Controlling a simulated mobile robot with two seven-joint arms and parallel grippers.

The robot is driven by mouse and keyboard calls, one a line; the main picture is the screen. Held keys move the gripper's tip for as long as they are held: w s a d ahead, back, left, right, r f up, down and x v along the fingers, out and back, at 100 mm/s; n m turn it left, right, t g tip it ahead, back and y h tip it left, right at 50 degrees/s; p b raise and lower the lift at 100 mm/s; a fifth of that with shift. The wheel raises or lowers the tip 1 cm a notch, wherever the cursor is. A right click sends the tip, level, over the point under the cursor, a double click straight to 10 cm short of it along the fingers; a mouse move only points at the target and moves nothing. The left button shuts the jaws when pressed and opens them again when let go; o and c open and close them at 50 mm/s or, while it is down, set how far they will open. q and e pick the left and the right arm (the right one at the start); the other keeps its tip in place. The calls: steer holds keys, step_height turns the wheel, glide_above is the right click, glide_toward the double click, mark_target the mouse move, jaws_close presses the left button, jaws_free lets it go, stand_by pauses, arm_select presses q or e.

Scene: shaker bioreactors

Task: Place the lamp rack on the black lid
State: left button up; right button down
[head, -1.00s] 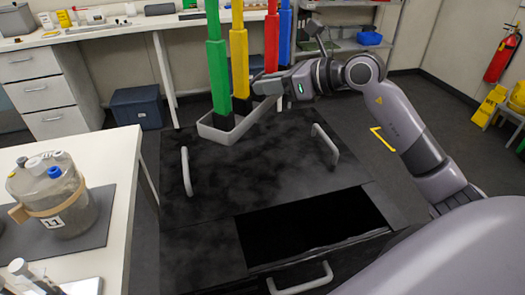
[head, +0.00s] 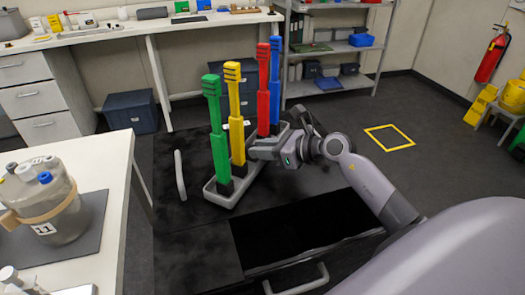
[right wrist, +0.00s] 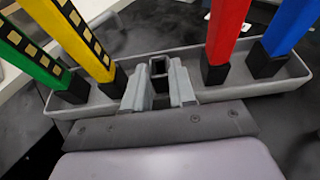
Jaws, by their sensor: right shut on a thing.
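The lamp rack is a long grey tray (head: 222,200) holding upright green (head: 218,140), yellow (head: 236,115), red (head: 263,95) and blue (head: 275,80) lamps on black bases. My right gripper (head: 260,150) is shut on the middle of the tray; in the right wrist view, its fingers (right wrist: 160,88) pinch a small grey square part between the yellow and red lamps. The rack is upright, over the black lid (head: 196,158), low on or just above it; contact cannot be told. The lid's left handle (head: 180,175) stands left of the rack. My left gripper is out of view.
A dark opening (head: 290,225) and a front handle (head: 297,280) lie nearer to me. A white table (head: 105,235) with a capped bottle (head: 42,200) is at left. A shelf (head: 335,50) and workbench (head: 120,32) stand behind. Open floor lies to the right.

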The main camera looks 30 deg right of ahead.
steer(key=shift+f, duration=0.25)
steer(key=c, duration=0.9)
jaws_free()
steer(key=shift+f, duration=0.15)
steer(key=shift+r, duration=0.2)
steer(key=b+v, duration=0.1)
steer(key=v, duration=0.9)
steer(key=shift+s+d+f, duration=0.1)
steer(key=shift+s, duration=0.1)
steer(key=shift+v, duration=0.85)
